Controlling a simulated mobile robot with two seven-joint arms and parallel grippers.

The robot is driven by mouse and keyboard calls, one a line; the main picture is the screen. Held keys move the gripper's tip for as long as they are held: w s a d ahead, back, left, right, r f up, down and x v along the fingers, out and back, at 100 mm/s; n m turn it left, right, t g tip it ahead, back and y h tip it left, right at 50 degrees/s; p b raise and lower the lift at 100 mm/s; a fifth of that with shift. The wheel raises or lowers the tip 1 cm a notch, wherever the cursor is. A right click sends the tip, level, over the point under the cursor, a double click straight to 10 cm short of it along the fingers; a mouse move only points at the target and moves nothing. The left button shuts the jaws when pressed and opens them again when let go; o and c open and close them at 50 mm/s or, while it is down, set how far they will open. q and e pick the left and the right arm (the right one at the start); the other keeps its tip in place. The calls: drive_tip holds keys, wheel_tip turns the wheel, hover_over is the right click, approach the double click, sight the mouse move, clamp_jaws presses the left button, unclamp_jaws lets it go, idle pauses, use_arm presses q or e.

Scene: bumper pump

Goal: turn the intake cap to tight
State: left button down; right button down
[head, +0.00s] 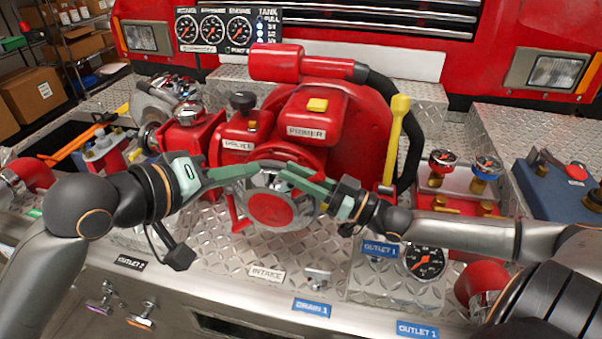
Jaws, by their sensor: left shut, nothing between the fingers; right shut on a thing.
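The intake cap (269,211) has a red face and a silver rim, and sits at the lower front of the red pump above the INTAKE label (266,273). My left gripper (254,170) is shut and empty, its green fingers at the upper left of the cap's rim. My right gripper (289,174) is shut on the cap at its upper right edge. The fingers hide part of the upper rim, and the exact contact is too small to make out.
The red pump (315,130) with its PRIMER label rises behind the cap. A yellow-handled lever (396,140) and a black hose stand to its right. A DRAIN 1 label (312,307), a small valve handle (318,278) and a gauge (425,262) lie below and right.

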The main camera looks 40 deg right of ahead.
use_arm(q)
drive_tip(key=d+f, duration=0.6)
drive_tip(key=d, duration=0.5)
drive_tip(key=shift+w+d+f, duration=0.15)
drive_tip(key=shift+w+f, duration=0.1)
drive_tip(key=shift+w, duration=0.05)
